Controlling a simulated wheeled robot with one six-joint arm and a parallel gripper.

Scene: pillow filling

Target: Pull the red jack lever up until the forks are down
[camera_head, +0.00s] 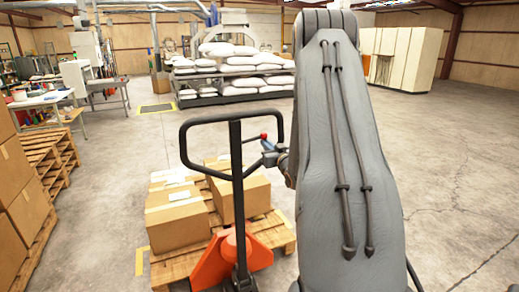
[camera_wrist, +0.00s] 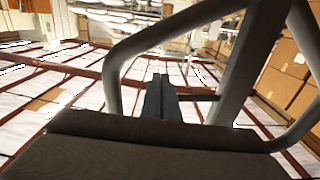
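The pallet jack's dark handle loop (camera_head: 185,143) stands upright on its post (camera_head: 237,205) in the head view, above an orange base (camera_head: 232,258). A short lever with a red tip (camera_head: 263,136) sticks out to the right from the post, inside the loop. My gripper (camera_head: 268,147) is at the loop's right side, close to the red tip; I cannot tell if they touch. In the wrist view, my gripper's dark fingers (camera_wrist: 160,80) are close together, with the handle loop (camera_wrist: 112,75) around them. Any grip on the lever is not clear. The forks are mostly hidden.
Cardboard boxes (camera_head: 175,215) sit on a wooden pallet (camera_head: 163,268) behind the jack. More boxes (camera_head: 22,190) stand on a pallet at the far left. White sacks (camera_head: 240,62) lie on racks behind. My arm covers the right centre. The floor at right is clear.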

